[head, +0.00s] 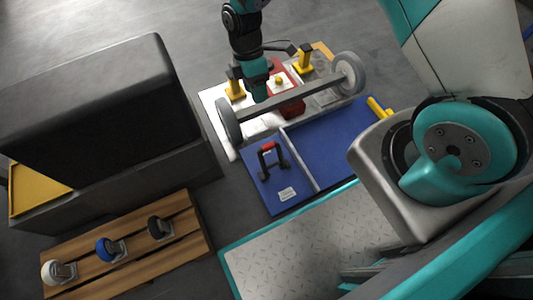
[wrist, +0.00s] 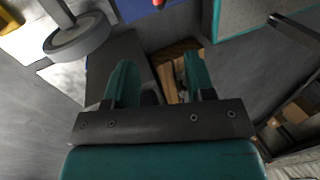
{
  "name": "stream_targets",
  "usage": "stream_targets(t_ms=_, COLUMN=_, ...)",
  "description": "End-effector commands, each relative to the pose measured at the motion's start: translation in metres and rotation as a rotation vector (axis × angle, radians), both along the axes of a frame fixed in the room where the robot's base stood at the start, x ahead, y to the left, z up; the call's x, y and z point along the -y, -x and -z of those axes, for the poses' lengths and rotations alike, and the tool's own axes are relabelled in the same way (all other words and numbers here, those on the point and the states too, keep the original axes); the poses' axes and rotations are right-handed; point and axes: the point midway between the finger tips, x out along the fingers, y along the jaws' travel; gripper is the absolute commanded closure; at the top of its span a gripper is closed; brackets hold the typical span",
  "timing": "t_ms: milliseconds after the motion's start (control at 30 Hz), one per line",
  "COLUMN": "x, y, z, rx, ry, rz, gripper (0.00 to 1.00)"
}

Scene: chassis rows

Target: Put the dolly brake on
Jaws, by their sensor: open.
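A blue board (head: 335,146) lies on the floor in the head view, split by a pale strip. On its left part stands a black bracket with a red grip (head: 268,146), possibly the brake handle; I cannot tell its setting. Behind is a pale platform (head: 220,105) with a red block (head: 290,106) topped by a yellow knob (head: 279,81). A grey axle with two wheels (head: 229,122) spans over the platform. My gripper (head: 259,97) hangs near the axle's left half in the head view. In the wrist view its fingers (wrist: 158,82) are apart with nothing held between them.
Yellow posts (head: 304,60) stand by the axle. A large dark box (head: 95,110) is at left. A wooden slatted rack (head: 133,248) holds white, blue and black casters at lower left. A patterned metal plate (head: 290,250) lies in front. Grey floor is clear at the back left.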

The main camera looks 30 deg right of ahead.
Motion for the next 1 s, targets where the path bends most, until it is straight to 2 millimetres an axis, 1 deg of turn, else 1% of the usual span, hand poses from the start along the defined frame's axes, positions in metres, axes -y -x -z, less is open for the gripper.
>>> stream_targets(t_ms=33, x=0.002, y=0.0, z=0.021, rx=-0.007, ry=0.0, rz=-0.017, gripper=0.5)
stream_targets(t_ms=100, x=0.003, y=0.0, z=0.031, rx=-0.011, ry=0.001, rz=-0.035, gripper=0.5)
stream_targets(t_ms=267, x=0.004, y=0.004, z=0.046, rx=-0.016, ry=0.002, rz=-0.046, gripper=0.5)
stream_targets(t_ms=367, x=0.004, y=0.01, z=0.063, rx=-0.017, ry=0.002, rz=-0.046, gripper=0.5)
stream_targets(t_ms=800, x=0.004, y=0.042, z=0.158, rx=-0.018, ry=0.002, rz=-0.045, gripper=0.5)
stream_targets(t_ms=900, x=0.004, y=0.048, z=0.175, rx=-0.017, ry=0.002, rz=-0.045, gripper=0.5)
stream_targets(t_ms=1000, x=0.004, y=0.052, z=0.187, rx=-0.016, ry=0.002, rz=-0.045, gripper=0.5)
